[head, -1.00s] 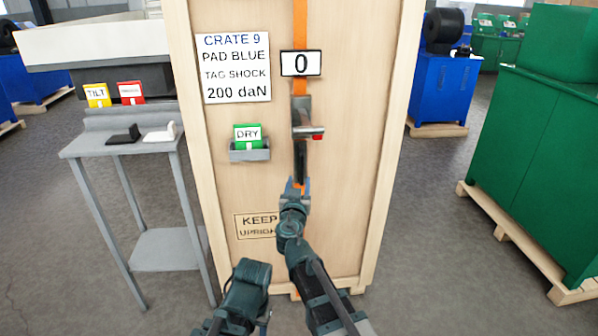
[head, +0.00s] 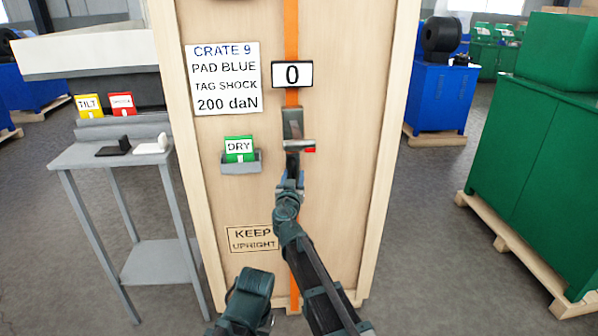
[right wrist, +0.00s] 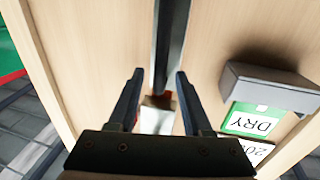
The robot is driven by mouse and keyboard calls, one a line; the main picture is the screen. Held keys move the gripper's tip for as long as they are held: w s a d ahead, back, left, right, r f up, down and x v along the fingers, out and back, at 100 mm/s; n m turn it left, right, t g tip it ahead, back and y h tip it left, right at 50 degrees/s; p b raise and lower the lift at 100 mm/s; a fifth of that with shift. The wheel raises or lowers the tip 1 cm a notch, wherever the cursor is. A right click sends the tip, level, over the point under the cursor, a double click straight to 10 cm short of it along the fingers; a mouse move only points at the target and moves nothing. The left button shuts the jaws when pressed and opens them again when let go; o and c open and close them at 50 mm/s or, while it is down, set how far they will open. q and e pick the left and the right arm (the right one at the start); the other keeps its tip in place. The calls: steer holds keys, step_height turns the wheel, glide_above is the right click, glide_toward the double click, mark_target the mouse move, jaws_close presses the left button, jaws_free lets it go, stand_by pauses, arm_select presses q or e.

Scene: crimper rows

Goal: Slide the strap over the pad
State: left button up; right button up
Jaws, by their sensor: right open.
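An orange strap (head: 291,30) runs straight down the front of the wooden crate (head: 345,170). A grey tool (head: 293,122) with a red tab sits on the strap below the "0" display. Its dark handle (right wrist: 172,40) hangs down. My right gripper (head: 289,180) is open just below the tool. In the right wrist view its fingers (right wrist: 156,100) stand on either side of the tool's pale end, with gaps visible. A black piece (head: 113,147) and a white piece (head: 151,146), possibly pads, lie on the grey stand. I see no blue pad. My left gripper is not seen, only arm parts.
The crate's sign (head: 224,79) reads "PAD BLUE, TAG SHOCK". A grey holder (head: 241,165) with a green DRY tag (head: 238,144) juts out left of the tool. The grey stand (head: 75,156) carries TILT and red tags.

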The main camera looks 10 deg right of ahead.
steer(key=shift+w+d, duration=0.25)
steer(key=shift+w, duration=0.95)
jaws_close()
stand_by(0.5)
